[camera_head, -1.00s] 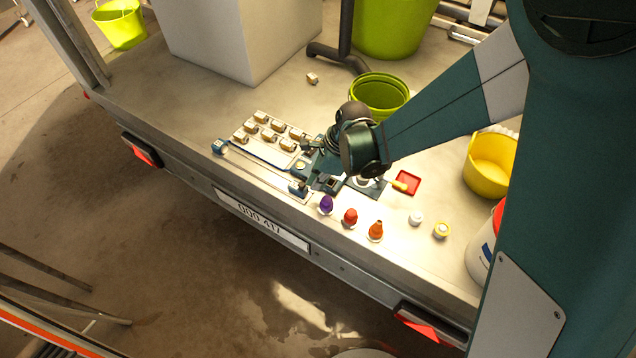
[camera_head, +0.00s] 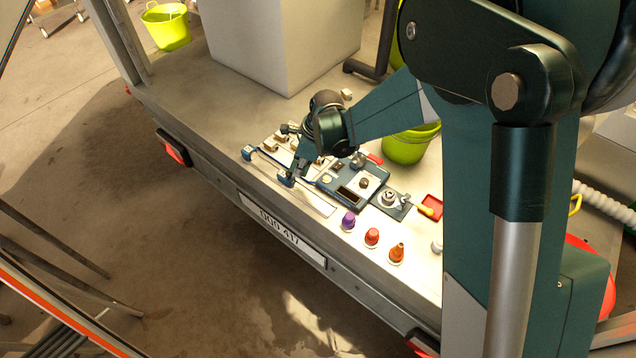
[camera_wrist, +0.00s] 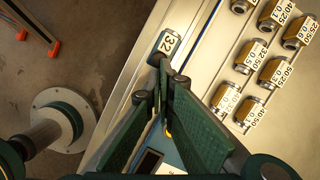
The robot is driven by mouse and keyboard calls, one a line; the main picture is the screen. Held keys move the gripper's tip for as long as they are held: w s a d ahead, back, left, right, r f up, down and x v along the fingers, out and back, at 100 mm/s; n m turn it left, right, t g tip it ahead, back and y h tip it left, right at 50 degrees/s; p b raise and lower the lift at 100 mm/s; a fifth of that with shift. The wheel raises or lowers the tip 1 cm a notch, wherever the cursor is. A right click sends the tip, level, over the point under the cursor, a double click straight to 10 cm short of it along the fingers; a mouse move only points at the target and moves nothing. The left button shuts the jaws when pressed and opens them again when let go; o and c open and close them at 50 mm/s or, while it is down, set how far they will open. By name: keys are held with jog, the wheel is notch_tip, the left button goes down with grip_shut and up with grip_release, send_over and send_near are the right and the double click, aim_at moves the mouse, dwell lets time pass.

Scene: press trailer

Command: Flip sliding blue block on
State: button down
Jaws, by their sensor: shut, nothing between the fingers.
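The fingers and wrist hide part of the rail and panel.
Several metal-and-tan labelled blocks (camera_wrist: 266,70) stand close to the rail. A blue panel (camera_head: 350,188) with knobs lies right of my gripper. Purple (camera_head: 348,221), red (camera_head: 372,237) and orange (camera_head: 397,253) pieces stand near the trailer's front edge.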

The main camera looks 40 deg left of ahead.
aim_at(283, 170)
jog(key=a, duration=0.6)
jog(key=shift+d, duration=0.15)
jog(key=shift+w+d+r, duration=0.15)
jog(key=shift+w+d, duration=0.25)
jog(key=shift+d, duration=0.35)
jog(key=shift+w+d+r, duration=0.1)
jog(key=shift+w+d, duration=0.2)
jog(key=shift+d, duration=0.2)
jog(key=shift+w+d+r, duration=0.1)
jog(key=shift+w+d, duration=0.15)
jog(key=shift+d, duration=0.2)
jog(key=p+v, duration=0.2)
jog(key=v, duration=0.8)
jog(key=shift+d, duration=0.1)
